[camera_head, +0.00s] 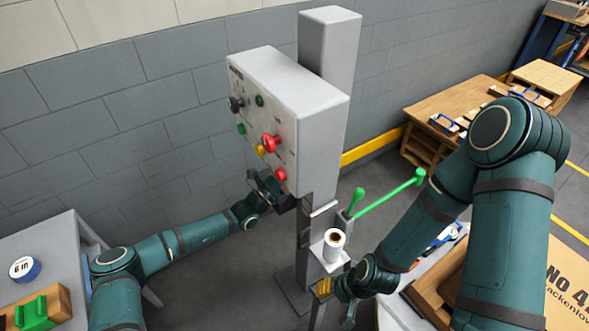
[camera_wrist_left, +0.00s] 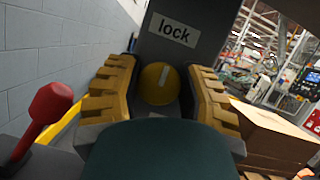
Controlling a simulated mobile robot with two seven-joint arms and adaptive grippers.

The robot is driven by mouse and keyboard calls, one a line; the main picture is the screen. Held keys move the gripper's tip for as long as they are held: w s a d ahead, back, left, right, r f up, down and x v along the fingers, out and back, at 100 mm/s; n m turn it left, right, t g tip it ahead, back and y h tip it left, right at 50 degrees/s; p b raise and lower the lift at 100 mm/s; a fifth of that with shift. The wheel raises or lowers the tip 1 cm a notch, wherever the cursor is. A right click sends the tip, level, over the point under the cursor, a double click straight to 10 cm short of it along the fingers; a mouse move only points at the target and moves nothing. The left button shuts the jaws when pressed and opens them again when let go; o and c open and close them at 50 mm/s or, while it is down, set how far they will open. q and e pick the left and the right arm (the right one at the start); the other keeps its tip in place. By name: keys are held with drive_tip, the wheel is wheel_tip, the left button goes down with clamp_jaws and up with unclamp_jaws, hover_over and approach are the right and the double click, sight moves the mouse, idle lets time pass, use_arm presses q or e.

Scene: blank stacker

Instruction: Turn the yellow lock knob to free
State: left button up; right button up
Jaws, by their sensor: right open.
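The yellow lock knob (camera_wrist_left: 159,84) is round, with a pale pointer mark near its upper edge. It sits on a grey face below a white label reading "lock" (camera_wrist_left: 173,30). My left gripper (camera_wrist_left: 162,98) has its yellow ribbed fingers on either side of the knob, with narrow dark gaps showing between. In the head view my left gripper (camera_head: 265,188) is at the lower part of the grey control box (camera_head: 290,85), and I cannot make out the lock knob there. My right gripper (camera_head: 347,300) is open, low by the post.
The box front carries a red mushroom button (camera_head: 270,143) and several other buttons. A white roll (camera_head: 333,246) stands on a small ledge below. Green-handled levers (camera_head: 390,193) stick out to the right. A red-tipped handle (camera_wrist_left: 48,108) shows at left in the left wrist view.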

use_arm(q)
drive_tip(key=shift+m, duration=0.3)
drive_tip(key=m+g, duration=0.1)
drive_tip(key=m, duration=0.1)
drive_tip(key=m+g+h, duration=0.1)
drive_tip(key=m, duration=0.2)
drive_tip(key=shift+h+b, duration=0.3)
drive_tip(key=m+g, duration=0.1)
drive_tip(key=m, duration=0.2)
drive_tip(key=m+g+h+b, duration=0.1)
drive_tip(key=m+g, duration=0.1)
drive_tip(key=m, duration=0.1)
drive_tip(key=shift+d+m+g, duration=0.1)
drive_tip(key=shift+m+g, duration=0.2)
drive_tip(key=m+g+b, duration=0.1)
drive_tip(key=m, duration=0.2)
drive_tip(key=m+g+b, duration=0.1)
drive_tip(key=m+g, duration=0.1)
drive_tip(key=m, duration=0.2)
drive_tip(key=shift+s, duration=0.1)
drive_tip(key=shift+f+m+g+y+b, duration=0.1)
drive_tip(key=shift+m+g+y+b, duration=0.3)
drive_tip(key=shift+m, duration=0.75)
drive_tip(key=shift+m+g+y+b, duration=0.2)
drive_tip(key=shift+m+y+b, duration=0.3)
drive_tip(key=shift+m, duration=0.65)
drive_tip(key=o, duration=1.2)
drive_tip(key=shift+d, duration=0.1)
